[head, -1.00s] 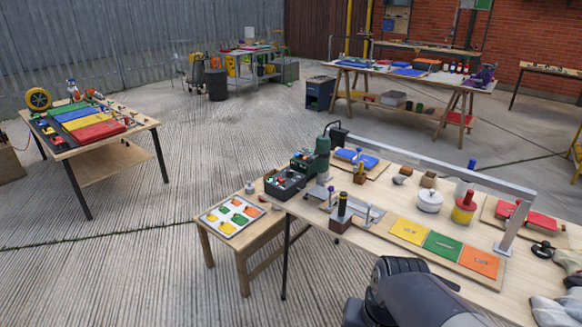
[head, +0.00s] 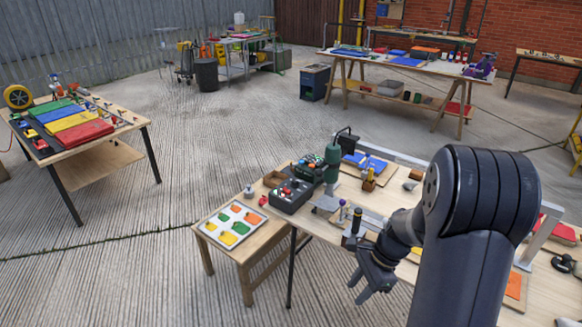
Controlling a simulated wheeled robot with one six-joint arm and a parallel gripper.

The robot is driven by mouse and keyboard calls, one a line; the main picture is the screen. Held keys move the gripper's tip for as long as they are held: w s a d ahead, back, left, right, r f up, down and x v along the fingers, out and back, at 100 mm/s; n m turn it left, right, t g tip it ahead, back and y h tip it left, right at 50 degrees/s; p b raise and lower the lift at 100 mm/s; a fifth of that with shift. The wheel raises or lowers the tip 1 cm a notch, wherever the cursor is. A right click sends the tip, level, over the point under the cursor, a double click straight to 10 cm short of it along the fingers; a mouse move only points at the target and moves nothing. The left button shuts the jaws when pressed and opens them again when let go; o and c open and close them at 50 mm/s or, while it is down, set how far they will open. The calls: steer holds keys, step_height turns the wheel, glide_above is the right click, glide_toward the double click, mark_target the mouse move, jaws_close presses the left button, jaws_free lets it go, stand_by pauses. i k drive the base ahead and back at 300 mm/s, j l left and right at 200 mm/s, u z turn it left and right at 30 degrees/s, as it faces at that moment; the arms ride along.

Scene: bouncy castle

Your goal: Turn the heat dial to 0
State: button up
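A dark control box (head: 291,194) with small red and pale controls sits at the left end of the near workbench (head: 325,226). It is the likeliest place for the heat dial, but I cannot pick out the dial or its marks at this size. A green machine head (head: 332,160) stands just right of the box. My gripper (head: 358,291) hangs in front of the bench's near edge, below and right of the box, clear of it. Its dark fingers look apart with nothing between them. My arm hides much of the bench's right part.
A low side table (head: 245,252) with a white board of coloured patches (head: 232,225) adjoins the bench's left end. Open concrete floor lies left and in front.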

mark_target(295, 183)
steer(key=i+j, duration=0.35)
steer(key=i, duration=0.15)
steer(key=i+j+z, duration=0.1)
steer(key=i+j, duration=0.2)
steer(key=i, duration=0.25)
steer(key=i+j, duration=0.4)
steer(key=i+l, duration=0.35)
steer(key=i, duration=0.15)
